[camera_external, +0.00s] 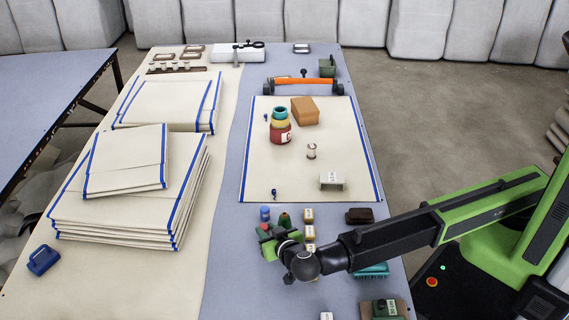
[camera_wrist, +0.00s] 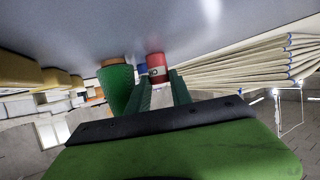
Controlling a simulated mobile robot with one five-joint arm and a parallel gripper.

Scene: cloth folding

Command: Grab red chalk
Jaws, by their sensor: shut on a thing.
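My gripper (camera_external: 270,240) is low over the near part of the grey-blue table, among small items. In the wrist view its two green fingers (camera_wrist: 162,83) are closed on a small red cylinder with a white label, the red chalk (camera_wrist: 158,67). In the external view only a bit of the red chalk (camera_external: 264,227) shows by the fingers; my wrist hides much of that spot. I cannot tell whether it still touches the table.
A green cone-shaped spool (camera_wrist: 117,88) stands close beside the fingers. A blue cylinder (camera_external: 265,213) is just behind. Stacked folded cloths (camera_external: 130,215) lie left. A flat cloth (camera_external: 260,175) with jars and a brown block (camera_external: 305,111) lies beyond.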

